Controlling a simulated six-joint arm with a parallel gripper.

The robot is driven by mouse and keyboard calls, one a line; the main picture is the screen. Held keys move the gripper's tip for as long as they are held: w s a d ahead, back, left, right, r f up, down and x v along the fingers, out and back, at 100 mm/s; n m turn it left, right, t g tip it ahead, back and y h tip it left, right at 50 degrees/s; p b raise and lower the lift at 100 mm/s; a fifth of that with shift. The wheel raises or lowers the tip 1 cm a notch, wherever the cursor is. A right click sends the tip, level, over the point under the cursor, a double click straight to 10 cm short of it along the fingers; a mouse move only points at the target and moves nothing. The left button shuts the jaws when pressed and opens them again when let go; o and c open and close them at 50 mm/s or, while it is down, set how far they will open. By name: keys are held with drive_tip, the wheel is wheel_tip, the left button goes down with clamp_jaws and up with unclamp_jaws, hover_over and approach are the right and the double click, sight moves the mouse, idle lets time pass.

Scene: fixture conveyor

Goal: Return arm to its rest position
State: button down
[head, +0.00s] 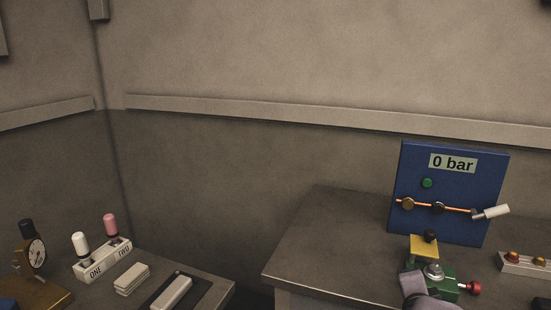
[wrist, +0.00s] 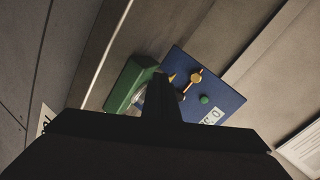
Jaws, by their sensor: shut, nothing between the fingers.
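My gripper (wrist: 164,84) shows as a dark silhouette in the wrist view, its fingers together with nothing seen between them. It points toward a green fixture (wrist: 128,84) and a blue panel (wrist: 222,98), and partly hides both. I cannot tell its exact distance from them. In the head view the blue panel (head: 466,152) stands upright on the right table and its display reads "0 bar". The green fixture (head: 447,287) sits in front of it with a yellow block (head: 424,247) and a red knob (head: 473,288). A rounded grey-purple part at the bottom edge covers some of the fixture.
The right table (head: 325,240) is bare on its left side. A gap separates it from the left table (head: 215,290), which holds a white holder (head: 103,262) marked ONE and TWO, stacked plates (head: 132,279) and a gauge stand (head: 36,255). A tray (head: 525,264) with small knobs lies at right.

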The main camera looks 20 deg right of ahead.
drive_tip(key=w+a+f+n+g+y+p, duration=0.1)
drive_tip(key=w+a+n+g+y+p, duration=0.15)
drive_tip(key=a+n+p, duration=0.6)
drive_tip(key=w+a+n+g+y+p, duration=0.1)
drive_tip(key=a+n+g+y, duration=0.2)
drive_tip(key=a, duration=1)
drive_tip(key=s+a+r+n+g+y+p, duration=0.1)
drive_tip(key=s+a+n+g+y+p, duration=0.1)
drive_tip(key=s+a+n, duration=0.3)
drive_tip(key=s+a+r+n+g+y+p, duration=0.1)
drive_tip(key=s+a+n, duration=0.4)
drive_tip(key=a, duration=0.6)
drive_tip(key=shift+a+g+y+p, duration=0.35)
drive_tip(key=shift+g+y+p, duration=0.35)
drive_tip(key=shift+p, duration=0.55)
drive_tip(key=shift+f, duration=0.1)
wheel_tip(320, 180, down, 10)
drive_tip(key=b, duration=0.9)
drive_tip(key=shift+r+b, duration=0.2)
drive_tip(key=shift+b, duration=0.2)
drive_tip(key=shift+f, duration=0.1)
